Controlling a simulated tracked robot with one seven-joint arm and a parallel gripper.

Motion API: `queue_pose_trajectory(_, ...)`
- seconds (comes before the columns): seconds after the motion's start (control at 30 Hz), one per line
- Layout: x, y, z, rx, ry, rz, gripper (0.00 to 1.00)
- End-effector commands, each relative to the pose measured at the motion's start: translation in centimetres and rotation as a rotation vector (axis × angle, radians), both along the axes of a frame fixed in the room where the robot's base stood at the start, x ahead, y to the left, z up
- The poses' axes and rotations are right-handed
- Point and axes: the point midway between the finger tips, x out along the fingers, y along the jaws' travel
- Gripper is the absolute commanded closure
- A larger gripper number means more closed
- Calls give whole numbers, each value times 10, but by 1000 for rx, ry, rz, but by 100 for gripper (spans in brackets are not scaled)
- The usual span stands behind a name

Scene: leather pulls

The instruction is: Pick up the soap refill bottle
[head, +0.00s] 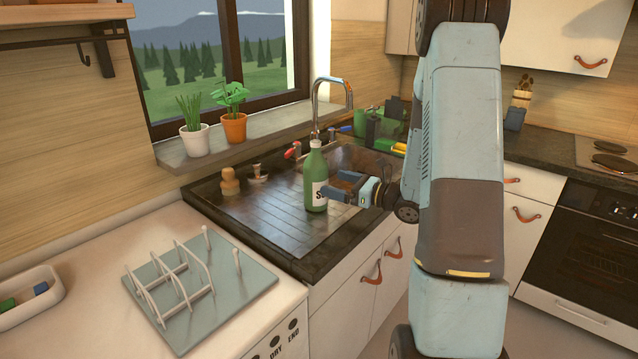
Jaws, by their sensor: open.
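The soap refill bottle (315,180) is a green bottle with a pale cap and a white label marked with a letter S. It stands upright on the dark drainboard, near the sink's front side. My gripper (330,188) is open at the bottle's right side, at about label height. My arm comes in from the right.
The faucet (316,105) rises behind the bottle. A small wooden figure-like item (229,182) stands left on the drainboard. A green caddy (378,130) sits behind the basin. A dish rack (172,275) stands front left. Potted plants (235,127) line the sill.

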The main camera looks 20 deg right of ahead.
Motion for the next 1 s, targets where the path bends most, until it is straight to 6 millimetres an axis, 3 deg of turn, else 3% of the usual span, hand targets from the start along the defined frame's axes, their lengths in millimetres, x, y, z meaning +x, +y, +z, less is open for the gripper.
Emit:
queue_pose_trajectory(0.2, 21, 21, 1, -1, -1, 2, 0)
queue_pose_trajectory(0.47, 28, 30, 2, -1, -1, 1, 0)
queue_pose_trajectory(0.8, 53, 63, 7, -1, -1, 2, 0)
queue_pose_trajectory(1.0, 58, 67, 7, -1, -1, 0, 0)
